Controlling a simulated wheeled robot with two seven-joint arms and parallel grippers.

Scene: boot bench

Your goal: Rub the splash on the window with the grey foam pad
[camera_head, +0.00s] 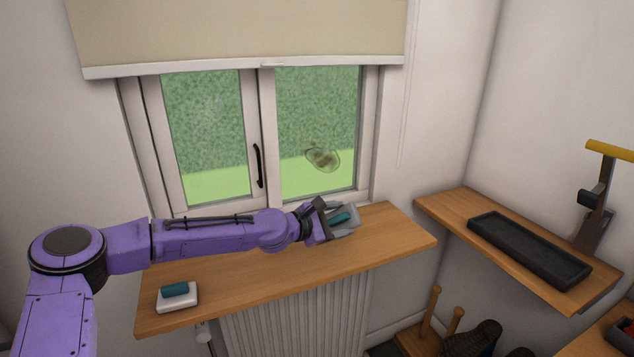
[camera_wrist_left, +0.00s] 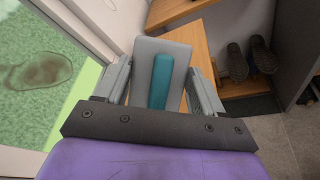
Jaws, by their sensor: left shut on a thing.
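The splash (camera_head: 322,158) is a murky, see-through brownish-green patch on the right window pane. It also shows at the left of the left wrist view (camera_wrist_left: 38,71). My left gripper (camera_head: 338,218) is shut on the grey foam pad (camera_head: 351,220) by its teal grip. In the left wrist view the pad (camera_wrist_left: 148,48) lies between the two fingers. The pad is over the right part of the sill, below the splash and apart from it. My right gripper is not in view.
A white pad with a teal grip (camera_head: 178,298) lies at the left end of the wooden sill (camera_head: 240,290). The window handle (camera_head: 258,165) sticks out at the middle of the frame. A shelf with a black tray (camera_head: 528,250) is at the right. A blind (camera_head: 240,35) hangs above.

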